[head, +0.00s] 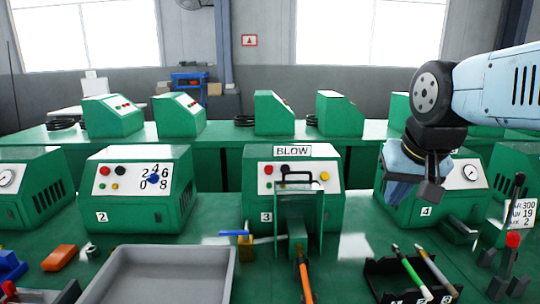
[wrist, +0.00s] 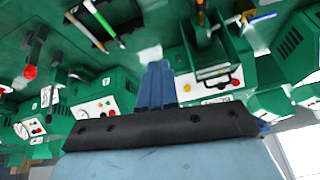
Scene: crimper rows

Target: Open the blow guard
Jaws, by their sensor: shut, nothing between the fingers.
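The blow guard (head: 312,222) is a see-through greenish panel standing upright at the front of the green machine 3 (head: 330,188), which carries a BLOW sign (head: 292,151). Behind the panel's top edge is a black bar-shaped handle (head: 297,171); whether it belongs to the guard or the machine I cannot tell. Part of the green tool head shows behind and beside the panel. My gripper (head: 428,192) is up to the right, in front of machine 4, well apart from the guard. Its fingers (wrist: 158,82) are together and empty in the wrist view.
An orange-handled lever (head: 303,275) rises in front of the guard. A blue-handled valve (head: 235,233) is left of it. A grey tray (head: 165,278) lies front left; a black holder (head: 388,280) with pens is front right.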

